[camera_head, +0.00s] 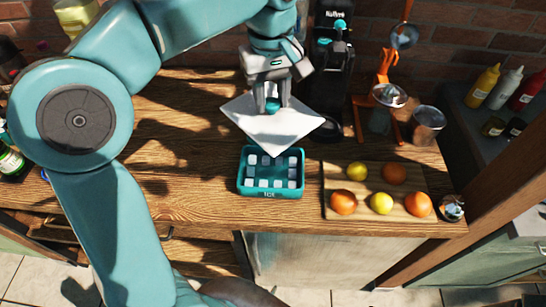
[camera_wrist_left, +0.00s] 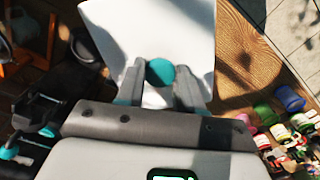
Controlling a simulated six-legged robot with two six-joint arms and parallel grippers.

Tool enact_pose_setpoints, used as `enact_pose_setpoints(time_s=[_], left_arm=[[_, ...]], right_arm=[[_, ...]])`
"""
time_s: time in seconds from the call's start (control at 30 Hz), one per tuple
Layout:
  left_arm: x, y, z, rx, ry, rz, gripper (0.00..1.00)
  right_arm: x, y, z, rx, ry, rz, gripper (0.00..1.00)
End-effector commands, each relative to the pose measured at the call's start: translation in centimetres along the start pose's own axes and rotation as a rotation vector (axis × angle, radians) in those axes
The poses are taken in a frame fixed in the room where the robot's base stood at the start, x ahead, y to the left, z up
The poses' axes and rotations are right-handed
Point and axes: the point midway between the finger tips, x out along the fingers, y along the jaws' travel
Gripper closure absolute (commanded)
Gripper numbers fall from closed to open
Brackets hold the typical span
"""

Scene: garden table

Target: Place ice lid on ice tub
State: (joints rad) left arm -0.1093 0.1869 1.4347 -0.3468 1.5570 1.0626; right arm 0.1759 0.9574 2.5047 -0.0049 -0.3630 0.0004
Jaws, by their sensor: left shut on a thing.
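The ice tub (camera_head: 270,189) is a teal box on the wooden table, open at the top, with several pale ice cubes inside. The ice lid (camera_head: 277,131) is a white square plate with a round teal knob. My left gripper (camera_head: 272,100) is shut on the knob and holds the lid above and slightly behind the tub, turned cornerwise to it. The lid's near corner reaches toward the tub's back edge. In the left wrist view, the lid (camera_wrist_left: 190,35) fills the upper middle and its teal knob sits between my left fingers (camera_wrist_left: 160,75). My right gripper does not show.
A cutting board (camera_head: 332,190) with several oranges and lemons lies right of the tub. A black machine (camera_head: 328,75), an orange juicer stand (camera_head: 384,75) and a metal cup (camera_head: 428,120) stand behind. The wooden table (camera_head: 195,165) is clear left of the tub.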

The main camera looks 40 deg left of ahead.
Motion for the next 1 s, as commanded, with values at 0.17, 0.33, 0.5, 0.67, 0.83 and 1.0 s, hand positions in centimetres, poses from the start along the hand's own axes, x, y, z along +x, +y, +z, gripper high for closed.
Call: enact_pose_setpoints(time_s=[0.17, 0.33, 0.5, 0.67, 0.83, 1.0], left_arm=[[5.6, -0.1, 0.1, -0.001, -0.004, -0.005, 0.95], [10.0, 0.0, 0.0, 0.001, -0.002, -0.004, 0.95], [12.3, 0.1, 0.1, 0.002, -0.001, -0.002, 0.95], [14.3, 0.0, 0.1, 0.001, -0.003, -0.003, 0.95], [16.6, 0.1, 0.0, 0.002, -0.001, -0.001, 0.95], [16.9, 0.1, 0.0, 0.002, 0.0, 0.0, 0.95]], right_arm=[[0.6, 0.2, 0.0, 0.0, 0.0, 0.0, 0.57], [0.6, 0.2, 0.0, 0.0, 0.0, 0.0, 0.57], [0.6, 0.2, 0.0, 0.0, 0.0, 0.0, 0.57], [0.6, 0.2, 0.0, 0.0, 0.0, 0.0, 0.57], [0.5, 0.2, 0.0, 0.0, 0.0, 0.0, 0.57], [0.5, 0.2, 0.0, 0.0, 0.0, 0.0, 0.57]])
